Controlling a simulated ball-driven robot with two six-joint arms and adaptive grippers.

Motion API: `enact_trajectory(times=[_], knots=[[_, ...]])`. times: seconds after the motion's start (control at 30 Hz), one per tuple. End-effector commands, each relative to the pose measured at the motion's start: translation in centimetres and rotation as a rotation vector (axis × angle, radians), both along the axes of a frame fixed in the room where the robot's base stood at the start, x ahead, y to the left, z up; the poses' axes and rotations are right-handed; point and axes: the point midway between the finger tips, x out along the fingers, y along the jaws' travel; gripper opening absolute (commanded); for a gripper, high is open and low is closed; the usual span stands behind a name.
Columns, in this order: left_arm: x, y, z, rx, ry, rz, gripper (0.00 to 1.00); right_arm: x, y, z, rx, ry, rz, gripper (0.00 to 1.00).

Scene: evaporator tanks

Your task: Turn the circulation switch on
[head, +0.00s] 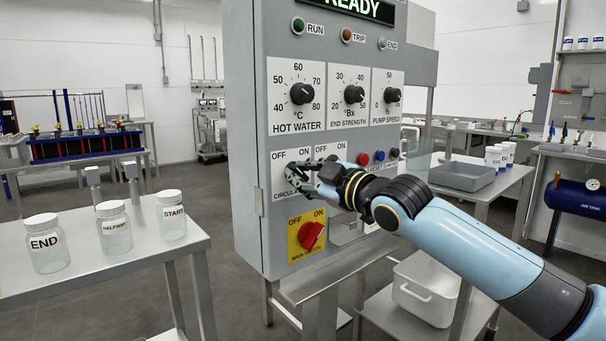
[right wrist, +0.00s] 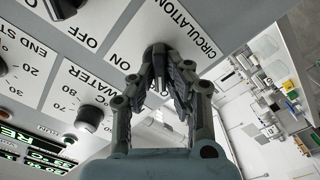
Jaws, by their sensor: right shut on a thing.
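The circulation switch's white plate (head: 291,156), marked OFF and ON, is on the front of the grey control cabinet (head: 241,120). My right gripper (head: 304,177) reaches it from the right and covers the switch knob and part of its label in the head view. In the right wrist view the gripper (right wrist: 162,72) has its fingers closed together on the dark circulation knob (right wrist: 154,49), beside the word CIRCULATION. The fingers hide most of the knob, so I cannot tell which way it points. My left gripper is not in view.
Below is the red main switch (head: 312,235), its handle tilted toward ON. Above are the hot water (head: 302,93), end strength (head: 354,94) and pump speed (head: 390,94) knobs. The display (head: 358,9) reads READY. A table with jars (head: 47,244) stands at left.

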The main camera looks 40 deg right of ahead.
Motion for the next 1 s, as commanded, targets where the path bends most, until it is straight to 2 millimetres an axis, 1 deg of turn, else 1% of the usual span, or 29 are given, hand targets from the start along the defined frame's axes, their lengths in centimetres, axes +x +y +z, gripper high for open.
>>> enact_trajectory(times=[0.27, 0.47, 0.67, 1.0], knots=[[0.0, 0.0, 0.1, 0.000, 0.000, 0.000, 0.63, 0.0, 0.0, 0.0, 0.007, 0.002, 0.000, 0.00], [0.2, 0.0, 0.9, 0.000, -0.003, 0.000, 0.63, 0.0, 0.0, 0.1, 0.060, 0.006, 0.000, 0.00], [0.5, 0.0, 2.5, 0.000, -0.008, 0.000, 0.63, 0.0, -0.1, 0.4, 0.185, 0.017, -0.001, 0.00], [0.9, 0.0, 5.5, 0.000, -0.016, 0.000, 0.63, 0.0, -0.2, 0.4, 0.498, 0.041, -0.001, 0.00]])
